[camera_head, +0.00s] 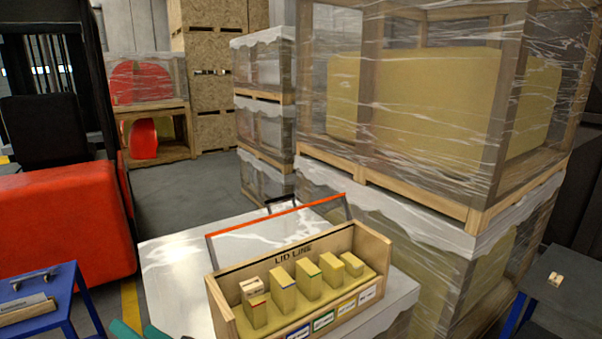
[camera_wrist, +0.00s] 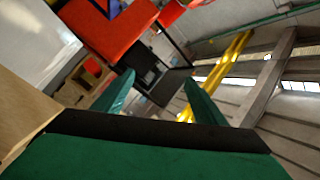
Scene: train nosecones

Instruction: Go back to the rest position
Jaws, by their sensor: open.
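My gripper (camera_wrist: 157,92) shows in the wrist view with its two green fingers spread wide apart and nothing between them. In the head view only green tips of it (camera_head: 137,331) show at the bottom edge, in front of the white table and left of the wooden LID LINE box. The rest of my arm is out of that view. The wrist view is tilted and looks out toward the red vehicle and the hall's wall and roof.
The wooden LID LINE box (camera_head: 228,294) holds several yellow blocks on the white table (camera_head: 172,257). A blue bench (camera_head: 62,282) stands at left, beside a red forklift (camera_head: 70,215). Wrapped crates (camera_head: 430,110) rise close behind at right. A dark table (camera_head: 570,295) stands at far right.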

